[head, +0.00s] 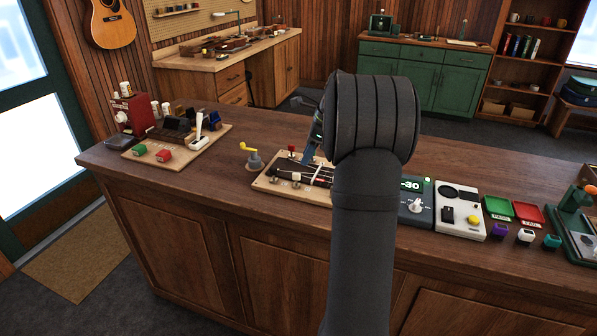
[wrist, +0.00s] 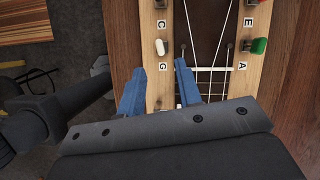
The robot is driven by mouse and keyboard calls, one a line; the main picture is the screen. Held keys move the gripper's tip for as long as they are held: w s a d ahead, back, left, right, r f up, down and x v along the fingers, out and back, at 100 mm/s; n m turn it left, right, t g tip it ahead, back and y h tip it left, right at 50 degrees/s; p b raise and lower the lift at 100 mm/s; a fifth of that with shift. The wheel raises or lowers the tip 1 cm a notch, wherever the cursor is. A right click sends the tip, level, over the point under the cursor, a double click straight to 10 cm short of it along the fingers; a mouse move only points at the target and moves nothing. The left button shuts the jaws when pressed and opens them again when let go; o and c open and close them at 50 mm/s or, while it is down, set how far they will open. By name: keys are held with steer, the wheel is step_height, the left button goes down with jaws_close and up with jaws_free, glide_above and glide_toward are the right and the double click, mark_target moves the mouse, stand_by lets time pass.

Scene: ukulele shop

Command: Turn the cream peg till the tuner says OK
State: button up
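The cream peg (wrist: 160,47) stands on the left side of the wooden headstock board (wrist: 152,85) in the wrist view, just above the letter G. My gripper (wrist: 158,65) has two blue fingers spread apart, their tips just below the peg, one to each side; they do not visibly touch it. In the head view my gripper (head: 312,150) is partly hidden behind my arm, over the board (head: 262,184). The tuner (head: 411,186) right of my arm reads -30; its left part is hidden by my arm.
A green peg (wrist: 259,46) stands on the right side near A, with strings between. Other pegs near C and E are cut by the wrist frame's top edge. A yellow crank (head: 250,150) stands left of the board. A white box (head: 460,209) stands right of the tuner.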

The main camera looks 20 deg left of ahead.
mark_target(297, 173)
steer(key=x, duration=0.7)
steer(key=shift+a+f, duration=0.1)
jaws_close()
